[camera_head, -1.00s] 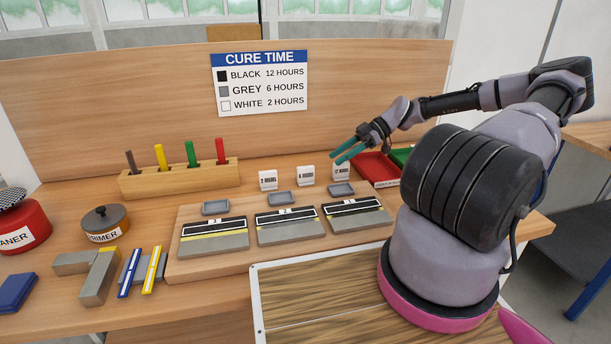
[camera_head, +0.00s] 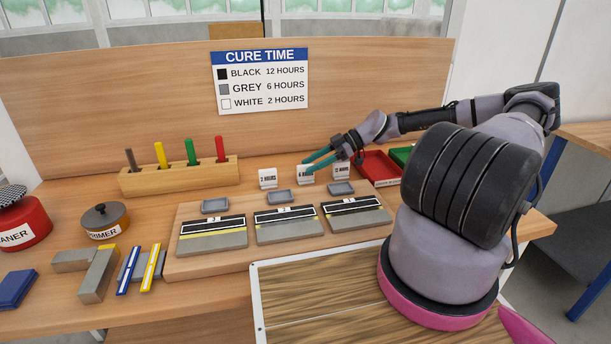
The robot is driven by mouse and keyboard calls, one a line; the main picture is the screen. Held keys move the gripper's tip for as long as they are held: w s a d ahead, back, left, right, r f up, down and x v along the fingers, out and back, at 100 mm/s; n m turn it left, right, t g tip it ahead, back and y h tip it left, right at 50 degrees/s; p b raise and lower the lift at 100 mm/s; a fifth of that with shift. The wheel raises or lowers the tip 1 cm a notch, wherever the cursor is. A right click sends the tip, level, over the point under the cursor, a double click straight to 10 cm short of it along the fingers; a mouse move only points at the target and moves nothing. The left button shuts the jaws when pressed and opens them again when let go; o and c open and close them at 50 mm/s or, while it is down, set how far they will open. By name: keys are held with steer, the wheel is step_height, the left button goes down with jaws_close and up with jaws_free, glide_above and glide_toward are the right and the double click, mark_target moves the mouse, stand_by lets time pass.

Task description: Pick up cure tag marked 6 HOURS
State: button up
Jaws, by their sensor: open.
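The cure tag that appears to read 6 HOURS (camera_head: 303,178) is a small white upright tag, the middle one of three in a row behind the wooden board. My gripper (camera_head: 308,167) comes in from the right with its two teal fingers open. The fingertips overlap the upper right part of this tag in the picture. I cannot tell whether they touch it or straddle it. The left tag (camera_head: 267,179) seems to read 2 HOURS. The right tag (camera_head: 341,171) stands just right of the fingers, its print too small to read surely.
Grey dishes and three grey strip panels (camera_head: 290,234) lie on the wooden board in front of the tags. A red tray (camera_head: 378,166) and a green one stand to the right. A pen block (camera_head: 180,178) stands left. The CURE TIME sign (camera_head: 260,82) hangs behind.

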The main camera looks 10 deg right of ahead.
steer(key=shift+a+f, duration=0.2)
steer(key=shift+a, duration=0.25)
steer(key=shift+c, duration=0.3)
jaws_close()
